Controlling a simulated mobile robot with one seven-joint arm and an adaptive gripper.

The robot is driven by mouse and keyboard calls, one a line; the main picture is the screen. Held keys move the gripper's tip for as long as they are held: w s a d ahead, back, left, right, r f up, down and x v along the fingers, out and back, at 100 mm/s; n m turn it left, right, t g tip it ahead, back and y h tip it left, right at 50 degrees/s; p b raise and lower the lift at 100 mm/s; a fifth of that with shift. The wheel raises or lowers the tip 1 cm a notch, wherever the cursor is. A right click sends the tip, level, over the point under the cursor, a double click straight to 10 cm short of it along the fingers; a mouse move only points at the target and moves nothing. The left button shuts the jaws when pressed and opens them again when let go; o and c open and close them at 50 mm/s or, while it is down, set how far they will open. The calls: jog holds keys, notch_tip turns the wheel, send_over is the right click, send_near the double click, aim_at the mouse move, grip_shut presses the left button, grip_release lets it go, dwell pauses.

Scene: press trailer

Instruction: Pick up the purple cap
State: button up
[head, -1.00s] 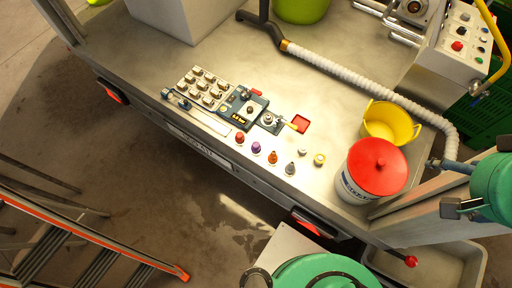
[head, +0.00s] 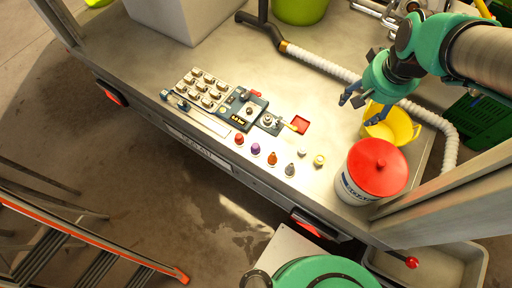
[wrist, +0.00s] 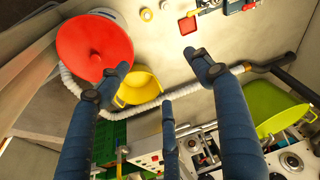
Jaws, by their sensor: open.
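The purple cap (head: 255,149) stands on the metal trailer bed near its front edge in the head view. It is between a red cap (head: 239,138) and an orange cap (head: 272,157). I cannot make it out in the wrist view. My gripper (head: 361,107) is open and empty, above the bed near the yellow bucket, well to the right of the purple cap. Its spread blue fingers also show in the wrist view (wrist: 158,62).
A white bucket with a red lid (head: 377,168) stands at the right, beside the yellow bucket (head: 392,128). A ribbed hose (head: 335,70) crosses the bed behind. A gauge block (head: 243,108) and a tray of blocks (head: 203,88) lie left of the caps. A grey cap (head: 290,169) is close by.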

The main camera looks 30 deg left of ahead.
jog(key=a+f+n+g, duration=0.1)
jog(key=a+f, duration=0.6)
jog(key=a, duration=0.2)
jog(key=n+g+h, duration=0.1)
jog(key=n+g, duration=0.1)
jog(key=n, duration=0.2)
send_over(256, 146)
notch_tip(256, 146, down, 25)
jog(key=shift+r+b, duration=0.2)
jog(key=shift+b, duration=0.1)
jog(key=shift+f, duration=0.1)
notch_tip(256, 146, down, 7)
jog(key=shift+f+b, duration=0.1)
jog(key=shift+b, duration=0.55)
jog(key=shift+f, duration=0.6)
